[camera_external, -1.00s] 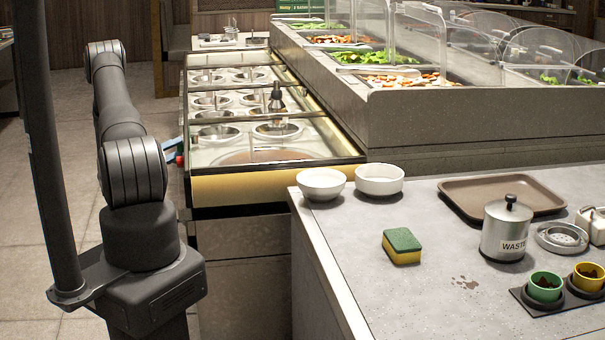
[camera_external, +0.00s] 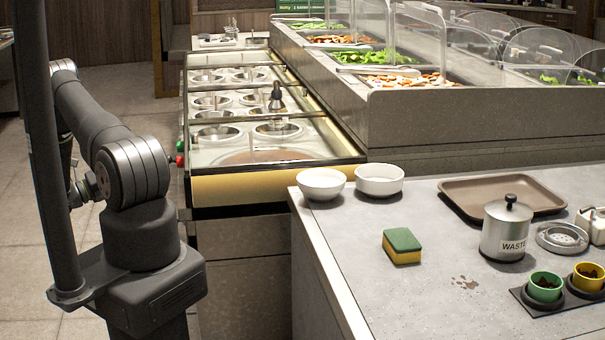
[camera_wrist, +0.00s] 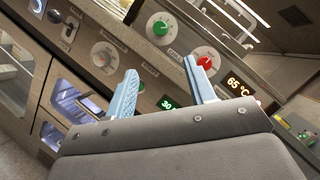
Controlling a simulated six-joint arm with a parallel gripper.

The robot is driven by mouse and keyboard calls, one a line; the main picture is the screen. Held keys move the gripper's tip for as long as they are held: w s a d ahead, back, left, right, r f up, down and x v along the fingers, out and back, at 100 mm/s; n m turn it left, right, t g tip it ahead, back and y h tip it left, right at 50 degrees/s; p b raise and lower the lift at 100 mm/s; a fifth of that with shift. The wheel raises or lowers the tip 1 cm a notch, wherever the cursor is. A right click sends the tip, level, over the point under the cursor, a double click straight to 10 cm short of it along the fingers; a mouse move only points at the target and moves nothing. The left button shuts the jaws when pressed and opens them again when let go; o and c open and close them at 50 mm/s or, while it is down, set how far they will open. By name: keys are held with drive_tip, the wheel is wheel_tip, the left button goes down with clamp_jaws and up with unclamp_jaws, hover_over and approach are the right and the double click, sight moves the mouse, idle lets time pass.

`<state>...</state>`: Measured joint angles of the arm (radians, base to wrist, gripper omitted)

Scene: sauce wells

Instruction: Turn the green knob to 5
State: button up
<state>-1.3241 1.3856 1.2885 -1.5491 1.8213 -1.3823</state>
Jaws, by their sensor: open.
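The green knob (camera_wrist: 160,28) sits on a pale round dial on the metal control panel, at the upper middle of the wrist view. My gripper (camera_wrist: 160,65) is open, its two light blue fingers apart with nothing between them. The green knob appears above and beyond the gap between the fingertips, not touched by them. The dial's numbers are too small to read. In the external view the green knob (camera_external: 180,146) is a small spot on the left side of the sauce-well counter; my gripper is hidden behind my arm there.
A red knob (camera_wrist: 205,62) is close by the right fingertip, with a red display (camera_wrist: 238,85) reading 65 °C. A green display (camera_wrist: 168,102) reads 30. The sauce-well counter (camera_external: 270,190) borders the free floor.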

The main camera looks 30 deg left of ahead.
drive_tip(key=w+d+r+m+h, duration=0.1)
drive_tip(key=w+d+r+m, duration=0.15)
drive_tip(key=w+m, duration=0.75)
drive_tip(key=v, duration=1.2)
drive_tip(key=w+d+f+n+y, duration=0.2)
drive_tip(key=w+f+n+y, duration=0.25)
drive_tip(key=w+n, duration=0.55)
drive_tip(key=w+d+f+n+y, duration=0.1)
drive_tip(key=w+f+n+y, duration=0.4)
drive_tip(key=w+n, duration=0.55)
drive_tip(key=shift+s+a+f+m+t+h, duration=0.35)
drive_tip(key=shift+f+m+t+h, duration=0.5)
drive_tip(key=shift+m+h, duration=0.9)
drive_tip(key=shift+s+a+f+m+t+h, duration=0.15)
drive_tip(key=shift+s+f+m+t+h, duration=0.55)
drive_tip(key=shift+m, duration=1.7)
drive_tip(key=shift+s+a+f+m+t+h, duration=0.3)
drive_tip(key=shift+f+m+t+h, duration=0.65)
drive_tip(key=shift+m+h, duration=0.95)
